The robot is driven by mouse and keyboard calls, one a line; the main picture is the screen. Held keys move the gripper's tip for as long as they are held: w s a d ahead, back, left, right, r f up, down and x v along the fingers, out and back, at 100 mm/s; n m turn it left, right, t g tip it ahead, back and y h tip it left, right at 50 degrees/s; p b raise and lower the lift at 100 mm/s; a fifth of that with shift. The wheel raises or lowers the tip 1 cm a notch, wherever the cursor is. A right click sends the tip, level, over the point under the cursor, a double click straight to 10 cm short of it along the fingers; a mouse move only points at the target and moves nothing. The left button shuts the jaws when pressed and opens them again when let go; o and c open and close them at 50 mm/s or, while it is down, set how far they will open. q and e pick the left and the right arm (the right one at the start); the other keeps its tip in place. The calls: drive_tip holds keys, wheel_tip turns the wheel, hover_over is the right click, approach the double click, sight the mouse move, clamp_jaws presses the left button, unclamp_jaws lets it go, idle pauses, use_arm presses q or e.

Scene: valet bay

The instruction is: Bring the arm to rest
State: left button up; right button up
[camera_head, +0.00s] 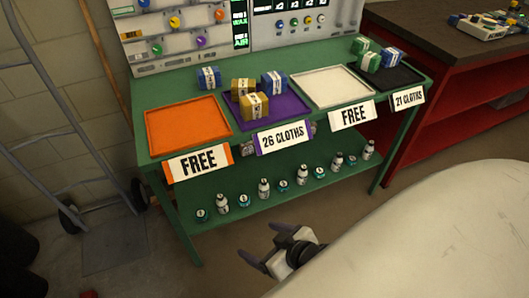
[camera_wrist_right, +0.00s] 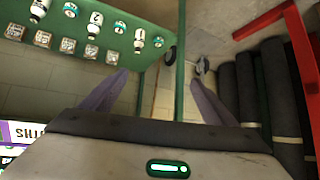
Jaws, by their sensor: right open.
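My right gripper (camera_head: 264,243) is in the lower middle of the head view, in front of the green bench and low, near its bottom shelf. Its two purple fingers are spread apart with nothing between them. They also show open and empty in the right wrist view (camera_wrist_right: 160,80), with a green bench leg seen beyond the gap. Most of my right arm is hidden in the head view. My left gripper is in neither view.
The green bench (camera_head: 258,143) carries orange (camera_head: 187,126), purple (camera_head: 290,107), white (camera_head: 332,87) and black (camera_head: 398,77) trays. Cloth packs sit in the purple and black ones. Bottles (camera_head: 264,187) line its lower shelf. A hand truck (camera_head: 65,150) stands left, a red bench (camera_head: 432,110) right.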

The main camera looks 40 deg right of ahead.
drive_tip(key=s+a+f, duration=0.3)
drive_tip(key=s+a, duration=0.1)
drive_tip(key=s, duration=0.3)
drive_tip(key=shift+a+f+n+g+y, duration=0.2)
drive_tip(key=shift+a+n+g+y, duration=0.1)
drive_tip(key=shift+g+y, duration=0.1)
idle(0.4)
